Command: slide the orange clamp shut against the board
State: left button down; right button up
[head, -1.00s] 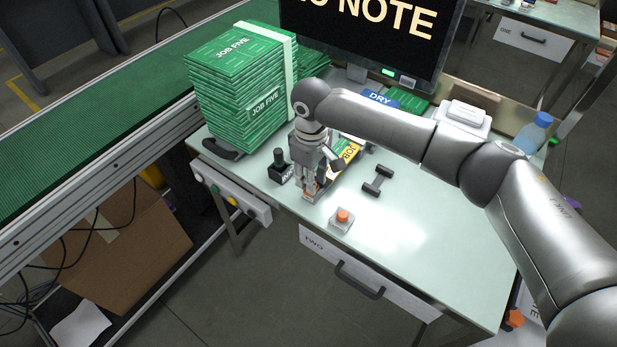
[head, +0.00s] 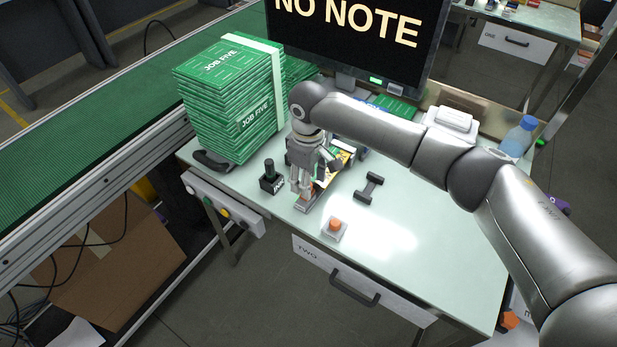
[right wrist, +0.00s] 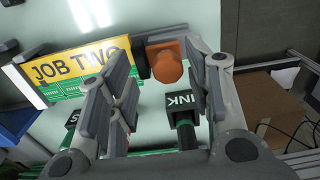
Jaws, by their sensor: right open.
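The orange clamp (right wrist: 167,61) shows in the right wrist view on a grey rail, ahead of and between my open fingers. In the head view it is mostly hidden behind my right gripper (head: 301,190). The board (right wrist: 78,75), green with a yellow JOB TWO label, lies left of the clamp in the wrist view; a dark block stands between them. It shows partly in the head view (head: 340,158). My right gripper (right wrist: 162,98) is open, with nothing between its fingers. I cannot tell whether a finger touches the clamp. My left gripper is out of view.
An INK block with a dark handle (head: 269,174) stands close left of the gripper. Stacked green boards (head: 228,95) stand behind. The table's front right is clear.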

notch_tip(320, 180, up, 12)
dwell(0.4)
dwell(0.4)
